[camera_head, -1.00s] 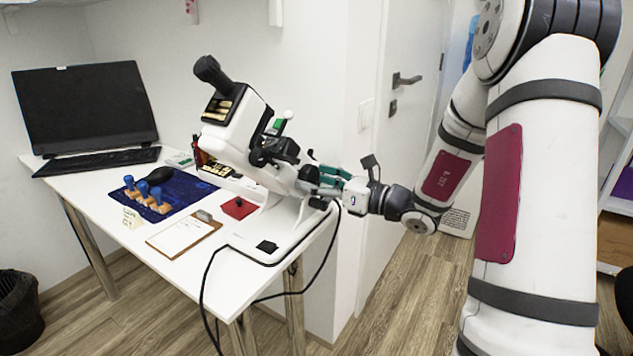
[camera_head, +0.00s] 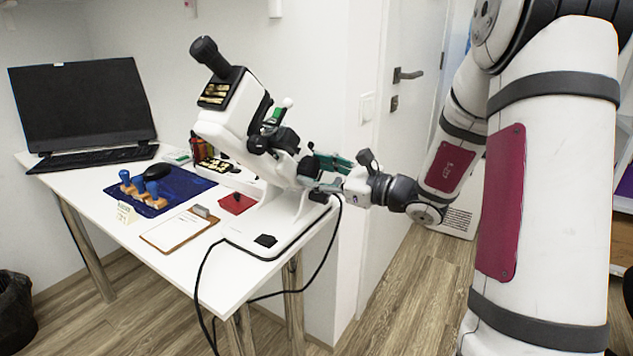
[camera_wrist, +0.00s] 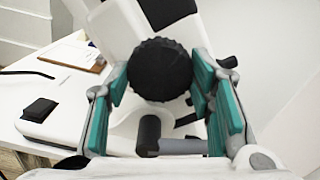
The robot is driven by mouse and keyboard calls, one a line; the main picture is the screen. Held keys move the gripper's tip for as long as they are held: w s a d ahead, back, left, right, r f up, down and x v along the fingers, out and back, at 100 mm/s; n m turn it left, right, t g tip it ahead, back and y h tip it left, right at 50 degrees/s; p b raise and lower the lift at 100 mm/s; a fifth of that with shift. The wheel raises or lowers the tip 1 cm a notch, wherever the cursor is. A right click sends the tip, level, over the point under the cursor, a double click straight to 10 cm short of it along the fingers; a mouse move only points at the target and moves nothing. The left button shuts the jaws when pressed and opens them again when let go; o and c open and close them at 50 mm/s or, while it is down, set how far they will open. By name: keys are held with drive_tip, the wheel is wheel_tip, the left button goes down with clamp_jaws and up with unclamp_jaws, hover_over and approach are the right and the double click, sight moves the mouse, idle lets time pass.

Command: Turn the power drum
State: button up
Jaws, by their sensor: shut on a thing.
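The power drum is the black ribbed knob (camera_wrist: 160,70) in the wrist view. It is on the side of a white and black lensmeter (camera_head: 232,128) that stands on the white table. My gripper (camera_wrist: 158,78) has its green-padded fingers on either side of the drum and is shut on it. In the head view my gripper (camera_head: 328,170) reaches the lensmeter from the right. There the gripper and other parts of the instrument largely hide the drum.
The white table (camera_head: 205,264) also holds a laptop (camera_head: 82,100), a blue mat (camera_head: 188,186) with several stamps, a clipboard (camera_head: 178,229) and a red pad (camera_head: 237,204). A black cable (camera_head: 203,270) hangs over the front edge. A door (camera_head: 415,40) is behind my arm.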

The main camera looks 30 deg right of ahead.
drive_tip(key=shift+n, duration=0.3)
drive_tip(key=o, duration=1.2)
drive_tip(key=v, duration=1.2)
